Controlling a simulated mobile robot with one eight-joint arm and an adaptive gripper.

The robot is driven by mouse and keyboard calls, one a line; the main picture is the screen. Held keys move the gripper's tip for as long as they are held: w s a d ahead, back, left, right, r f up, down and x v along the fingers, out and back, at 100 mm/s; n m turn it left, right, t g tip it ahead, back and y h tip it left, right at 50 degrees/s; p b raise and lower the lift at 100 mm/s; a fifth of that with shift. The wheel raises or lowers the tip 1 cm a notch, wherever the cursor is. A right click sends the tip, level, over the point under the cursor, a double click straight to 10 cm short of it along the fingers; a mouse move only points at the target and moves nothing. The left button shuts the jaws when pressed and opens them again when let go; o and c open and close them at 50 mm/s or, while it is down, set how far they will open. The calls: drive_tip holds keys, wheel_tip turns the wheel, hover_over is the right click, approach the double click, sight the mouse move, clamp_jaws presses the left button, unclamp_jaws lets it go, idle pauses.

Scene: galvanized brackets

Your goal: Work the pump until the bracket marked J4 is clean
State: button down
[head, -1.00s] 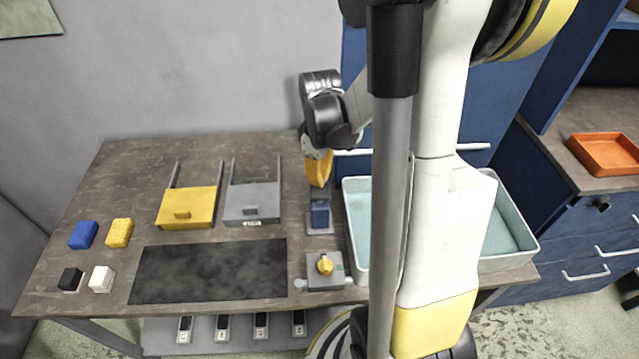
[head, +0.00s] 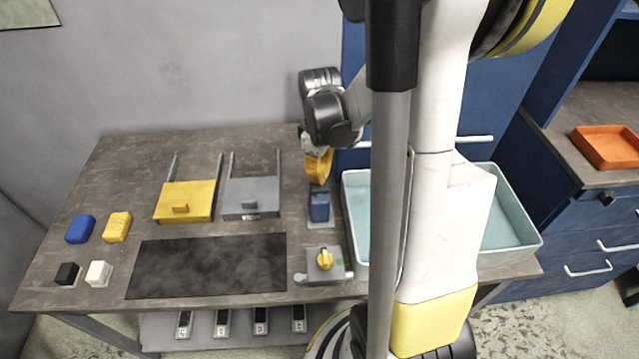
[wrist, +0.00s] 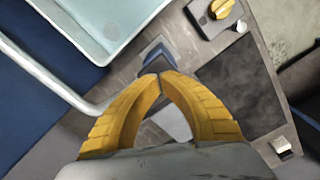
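A blue block on a small grey plate (head: 319,207), which may be the pump, stands on the table left of the pale basin. It also shows in the wrist view (wrist: 157,57). My gripper (head: 318,180) points down just above this block. In the wrist view its yellow fingers (wrist: 161,76) meet at the tips, with nothing visible between them; the tips hide part of the block, and I cannot tell whether they touch it. Several dark pieces with white labels (head: 222,323) lie on the lower shelf. Their marks are too small to read, so I cannot pick out J4.
A grey box with a yellow knob (head: 324,260) stands nearer the front. A pale blue basin (head: 528,240) lies right. Yellow (head: 185,203) and grey (head: 250,200) railed units, a dark mat (head: 210,265) and small blocks (head: 81,229) are left. An orange tray (head: 606,148) sits far right.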

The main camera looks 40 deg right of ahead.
sight(320, 187)
drive_tip(key=shift+f+b, duration=1.75)
drive_tip(key=shift+f, duration=0.4)
drive_tip(key=shift+r+p, duration=2.35)
drive_tip(key=shift+r, duration=0.8)
drive_tip(key=shift+r+p, duration=2.15)
drive_tip(key=shift+r, duration=0.8)
